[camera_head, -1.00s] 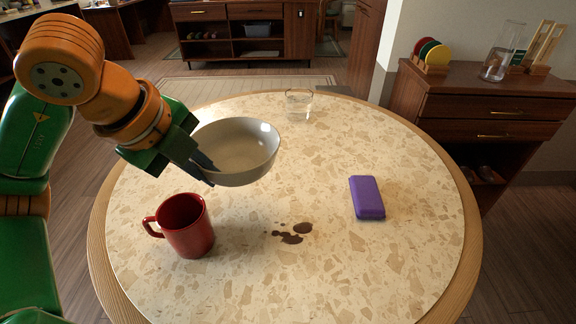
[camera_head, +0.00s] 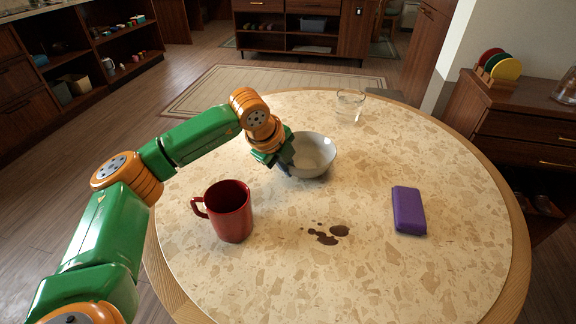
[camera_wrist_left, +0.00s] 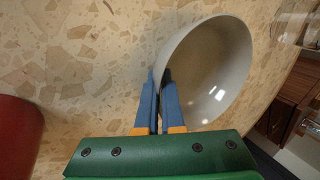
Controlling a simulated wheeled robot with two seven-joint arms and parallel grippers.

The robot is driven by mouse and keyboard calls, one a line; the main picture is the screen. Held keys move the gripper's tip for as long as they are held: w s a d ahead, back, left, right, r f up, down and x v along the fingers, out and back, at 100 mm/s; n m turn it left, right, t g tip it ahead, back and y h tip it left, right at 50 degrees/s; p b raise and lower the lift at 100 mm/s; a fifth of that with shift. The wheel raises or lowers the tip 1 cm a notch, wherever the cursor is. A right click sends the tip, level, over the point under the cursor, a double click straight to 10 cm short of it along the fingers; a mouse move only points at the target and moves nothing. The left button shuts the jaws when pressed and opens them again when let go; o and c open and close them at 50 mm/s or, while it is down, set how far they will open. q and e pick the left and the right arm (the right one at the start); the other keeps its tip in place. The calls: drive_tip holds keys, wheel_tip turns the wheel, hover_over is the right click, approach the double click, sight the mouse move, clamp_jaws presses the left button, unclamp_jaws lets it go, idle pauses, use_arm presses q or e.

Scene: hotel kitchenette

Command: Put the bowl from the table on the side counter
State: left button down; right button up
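The light grey bowl (camera_head: 315,155) is over the far left-centre part of the round table (camera_head: 440,215); I cannot tell whether its base touches the top. My left gripper (camera_head: 284,166) is at the bowl's near left rim. In the left wrist view, the two blue fingers (camera_wrist_left: 159,100) are close together with the rim of the bowl (camera_wrist_left: 215,70) between them, and the bowl looks empty. A dark wood cabinet (camera_head: 520,125) at the right edge may be the side counter. My right gripper is not in view.
A red mug (camera_head: 230,212) stands near the left arm. A dark spill (camera_head: 327,234), a purple case (camera_head: 408,211) and a clear glass (camera_head: 349,105) are on the table. A rack of coloured discs (camera_head: 497,66) stands on the cabinet. Floor is clear at left.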

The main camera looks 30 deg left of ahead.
use_arm(q)
drive_tip(key=c, duration=1)
unclamp_jaws()
drive_tip(key=shift+c, duration=0.2)
